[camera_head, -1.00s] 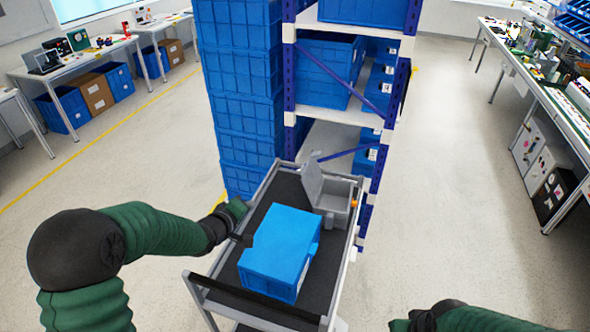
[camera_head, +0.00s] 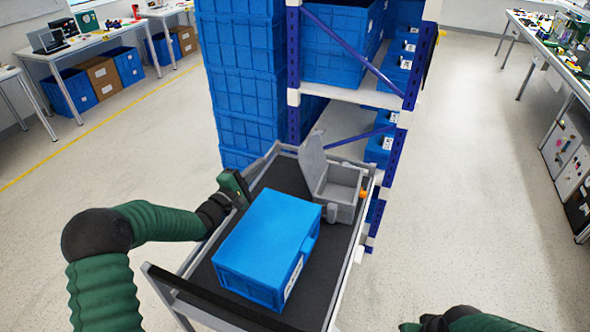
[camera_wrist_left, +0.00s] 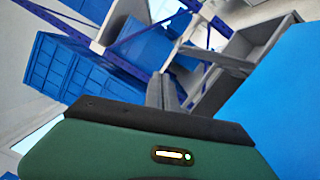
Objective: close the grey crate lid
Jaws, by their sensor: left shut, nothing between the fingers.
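The grey crate (camera_head: 343,190) stands at the far right corner of the cart, open at the top. Its grey lid (camera_head: 312,162) stands up, tilted, at the crate's left side. The crate also shows at the upper right of the left wrist view (camera_wrist_left: 262,38). My left gripper (camera_head: 238,187) is shut and empty over the cart's left rim, beyond the blue box's far left corner and apart from the lid. My right gripper (camera_head: 430,324) is at the bottom edge of the head view, cut off, its fingers not clear.
A closed blue box (camera_head: 268,245) lies on the cart's black top (camera_head: 325,255), between my left arm and the crate's front. It fills the right of the left wrist view (camera_wrist_left: 290,110). A shelf rack (camera_head: 345,95) with blue bins stands close behind the cart. Floor is free at right.

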